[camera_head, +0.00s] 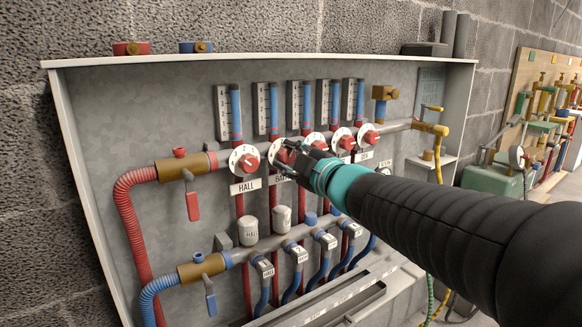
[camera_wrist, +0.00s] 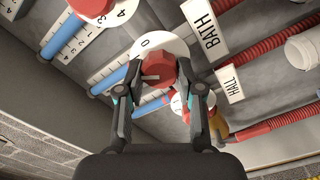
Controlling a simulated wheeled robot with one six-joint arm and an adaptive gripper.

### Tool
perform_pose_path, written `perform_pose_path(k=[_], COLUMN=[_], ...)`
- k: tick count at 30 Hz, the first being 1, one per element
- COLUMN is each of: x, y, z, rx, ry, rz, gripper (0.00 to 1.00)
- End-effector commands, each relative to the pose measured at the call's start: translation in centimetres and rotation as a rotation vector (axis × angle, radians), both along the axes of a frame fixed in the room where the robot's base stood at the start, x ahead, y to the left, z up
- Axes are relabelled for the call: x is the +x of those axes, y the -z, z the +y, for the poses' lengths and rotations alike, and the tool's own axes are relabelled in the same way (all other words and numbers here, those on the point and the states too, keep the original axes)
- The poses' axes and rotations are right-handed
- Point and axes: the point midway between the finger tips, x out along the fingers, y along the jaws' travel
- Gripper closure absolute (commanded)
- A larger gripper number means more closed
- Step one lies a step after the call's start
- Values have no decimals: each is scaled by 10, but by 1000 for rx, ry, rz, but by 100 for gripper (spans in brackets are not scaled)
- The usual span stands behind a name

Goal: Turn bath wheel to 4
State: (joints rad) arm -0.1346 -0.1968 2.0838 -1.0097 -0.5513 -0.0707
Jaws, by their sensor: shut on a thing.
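The bath wheel is a red knob on a white numbered dial; it shows in the wrist view (camera_wrist: 157,72) with its white pointer line and a 0 visible on the dial above it. My gripper (camera_wrist: 158,84) is shut on the knob, one finger on each side. The BATH label (camera_wrist: 208,28) is beside the dial. In the head view the bath dial (camera_head: 276,153) is second from the left, partly hidden by my gripper (camera_head: 289,155). The other dial numbers and the exact pointer reading cannot be made out.
The hall wheel (camera_head: 244,158) sits close to the left, with several similar wheels to the right. Gauges (camera_head: 228,112) stand above the wheels. A brass valve with a red lever (camera_head: 193,206) is at left; blue hoses and a grey manifold (camera_head: 265,245) run below.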

Motion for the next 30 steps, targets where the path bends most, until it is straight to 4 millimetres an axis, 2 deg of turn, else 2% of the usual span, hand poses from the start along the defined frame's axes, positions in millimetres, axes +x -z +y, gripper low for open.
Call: perform_pose_path(k=[30], x=[0], y=[4], z=[0], rx=[-800], ry=[-1], rz=[-540], gripper=[98])
